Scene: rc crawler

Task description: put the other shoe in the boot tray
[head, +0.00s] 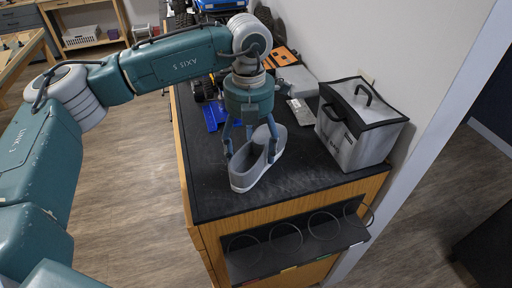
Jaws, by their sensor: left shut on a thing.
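A grey shoe (249,174) with a pale sole is over the near part of the black bench top, its toe toward the front. My left gripper (251,150) points down from above with its fingers on either side of the shoe and is shut on it. I cannot tell whether the sole touches the bench top. I cannot make out a boot tray or a second shoe in this view. My right gripper is not in view.
A grey and black bag (355,134) stands right of the shoe on the bench (212,185). Behind are a blue part (214,114), an orange and black item (284,56) and a blue vehicle (220,4). A black holder with rings (297,246) juts from the bench front.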

